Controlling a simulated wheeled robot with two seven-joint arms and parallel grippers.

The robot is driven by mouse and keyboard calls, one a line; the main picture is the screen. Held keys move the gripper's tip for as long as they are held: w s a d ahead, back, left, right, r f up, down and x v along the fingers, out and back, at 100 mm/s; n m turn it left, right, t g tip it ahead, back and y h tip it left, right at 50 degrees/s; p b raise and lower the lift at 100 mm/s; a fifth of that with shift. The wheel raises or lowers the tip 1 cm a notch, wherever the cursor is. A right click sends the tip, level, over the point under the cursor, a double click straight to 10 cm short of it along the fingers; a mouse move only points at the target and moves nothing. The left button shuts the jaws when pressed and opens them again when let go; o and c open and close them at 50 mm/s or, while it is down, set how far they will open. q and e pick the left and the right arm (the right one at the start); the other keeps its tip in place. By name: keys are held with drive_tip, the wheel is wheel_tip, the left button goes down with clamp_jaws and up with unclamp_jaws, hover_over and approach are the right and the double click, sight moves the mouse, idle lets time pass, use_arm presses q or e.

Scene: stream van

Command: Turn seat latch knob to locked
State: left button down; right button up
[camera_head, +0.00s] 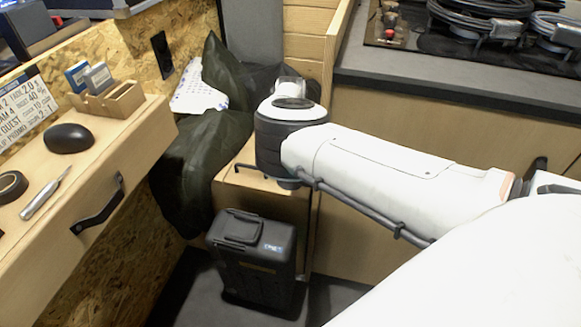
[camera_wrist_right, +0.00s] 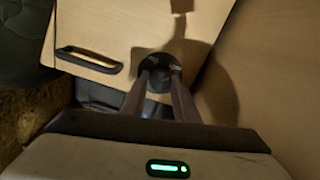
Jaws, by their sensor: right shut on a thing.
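The seat latch knob (camera_wrist_right: 158,68) is a dark round knob on a pale wooden panel (camera_wrist_right: 115,30) in the right wrist view. My right gripper (camera_wrist_right: 159,70) has its two fingers on either side of the knob and is shut on it. The fingers cover part of the knob, so its turned position cannot be read. In the head view my white right arm reaches in from the right, and neither its gripper nor the knob shows there. My left gripper is in neither view.
A black handle (camera_wrist_right: 88,60) sits left of the knob on the panel. In the head view a black case (camera_head: 250,262) stands on the floor below my arm. A wooden desk (camera_head: 130,140) is at left, and a grey-edged counter (camera_head: 450,88) is at right.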

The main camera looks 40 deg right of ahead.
drive_tip(key=o, duration=1)
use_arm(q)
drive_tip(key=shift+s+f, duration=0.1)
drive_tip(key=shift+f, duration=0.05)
use_arm(e)
drive_tip(key=shift+o, duration=0.3)
drive_tip(key=shift+r, duration=0.5)
use_arm(q)
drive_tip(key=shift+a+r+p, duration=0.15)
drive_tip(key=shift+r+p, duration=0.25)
drive_tip(key=shift+p, duration=0.65)
use_arm(e)
wheel_tip(320, 180, up, 9)
drive_tip(key=shift+r, duration=0.15)
